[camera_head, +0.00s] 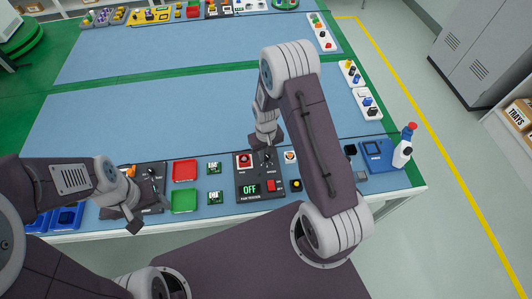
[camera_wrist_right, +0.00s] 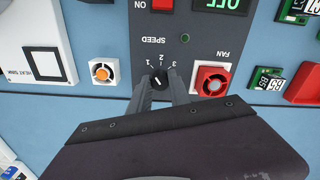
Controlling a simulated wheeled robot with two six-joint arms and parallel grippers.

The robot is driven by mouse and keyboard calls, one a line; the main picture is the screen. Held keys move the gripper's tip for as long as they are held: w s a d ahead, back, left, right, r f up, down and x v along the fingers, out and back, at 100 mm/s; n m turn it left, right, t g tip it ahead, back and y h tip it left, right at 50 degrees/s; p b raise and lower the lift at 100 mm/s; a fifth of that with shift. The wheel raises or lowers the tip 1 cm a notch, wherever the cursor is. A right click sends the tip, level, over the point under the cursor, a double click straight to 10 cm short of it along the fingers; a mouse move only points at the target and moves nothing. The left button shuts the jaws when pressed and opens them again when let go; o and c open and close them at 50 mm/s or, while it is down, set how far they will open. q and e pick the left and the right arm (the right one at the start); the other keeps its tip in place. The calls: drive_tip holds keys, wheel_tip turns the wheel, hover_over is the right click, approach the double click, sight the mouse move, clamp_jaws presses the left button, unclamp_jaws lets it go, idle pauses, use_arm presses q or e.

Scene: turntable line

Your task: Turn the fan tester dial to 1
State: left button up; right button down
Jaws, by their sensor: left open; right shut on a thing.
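The fan tester (camera_head: 246,205) is a dark panel at the table's front edge, with a green display reading OFF (camera_head: 250,189). In the right wrist view the panel (camera_wrist_right: 190,35) appears upside down. Its black SPEED dial (camera_wrist_right: 159,83) has the marks 1, 2 and 3 around it. My right gripper (camera_wrist_right: 160,88) is shut on the dial from both sides. I cannot tell for sure which mark the dial points to. In the head view my right gripper (camera_head: 266,144) covers part of the dial area. My left gripper (camera_head: 143,217) is open and empty over the front edge at left.
A red switch (camera_head: 271,186) and a red fan (camera_head: 243,161) are on the tester. Red (camera_head: 184,170) and green (camera_head: 183,201) trays and small circuit boards lie to its left. A spray bottle (camera_head: 403,148) stands at right. The blue mat behind is clear.

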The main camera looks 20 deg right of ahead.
sight(266, 156)
drive_tip(key=shift+n, duration=1)
drive_tip(key=c, duration=1.2)
unclamp_jaws()
wheel_tip(266, 156, up, 9)
drive_tip(key=shift+r, duration=0.1)
